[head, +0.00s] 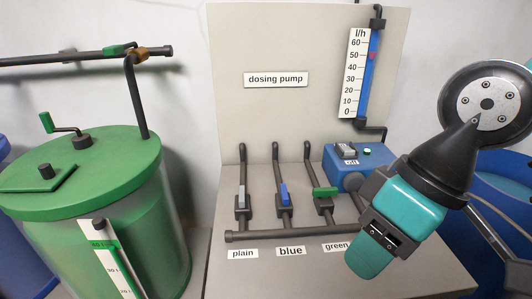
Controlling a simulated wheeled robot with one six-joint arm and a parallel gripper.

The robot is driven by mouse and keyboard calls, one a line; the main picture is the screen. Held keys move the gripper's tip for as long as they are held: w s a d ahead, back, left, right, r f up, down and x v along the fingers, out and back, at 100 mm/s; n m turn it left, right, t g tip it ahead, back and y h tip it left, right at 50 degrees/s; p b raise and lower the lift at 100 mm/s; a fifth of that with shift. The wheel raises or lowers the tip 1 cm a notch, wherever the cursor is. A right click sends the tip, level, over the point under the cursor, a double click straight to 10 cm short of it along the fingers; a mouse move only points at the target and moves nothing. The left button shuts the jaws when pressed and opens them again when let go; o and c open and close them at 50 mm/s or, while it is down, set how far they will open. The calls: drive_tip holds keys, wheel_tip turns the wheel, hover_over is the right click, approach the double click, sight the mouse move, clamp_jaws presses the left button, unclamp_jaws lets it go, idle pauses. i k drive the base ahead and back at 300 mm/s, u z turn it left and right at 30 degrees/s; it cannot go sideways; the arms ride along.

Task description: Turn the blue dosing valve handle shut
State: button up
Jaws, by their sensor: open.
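The blue dosing valve handle (284,193) sits on the middle of three upright pipes, above the label "blue" (290,251). The handle points roughly up and down, in line with its pipe. My gripper (370,257) is teal and black, at the right in front of the manifold. It is open and apart from the blue handle, to its right and lower in the picture. Its fingers are seen partly end-on, and nothing shows between them. It hides the right end of the manifold pipe.
The grey "plain" handle (242,196) stands along its pipe; the green handle (325,193) lies across its pipe. A blue pump (354,161) and a flow gauge (360,75) stand behind. A green tank (95,215) is at left. The bench front (280,280) is clear.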

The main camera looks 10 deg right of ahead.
sight(284, 191)
drive_tip(key=k, duration=1.15)
drive_tip(key=u, duration=0.55)
drive_tip(key=i, duration=1.35)
drive_tip(key=z, duration=0.6)
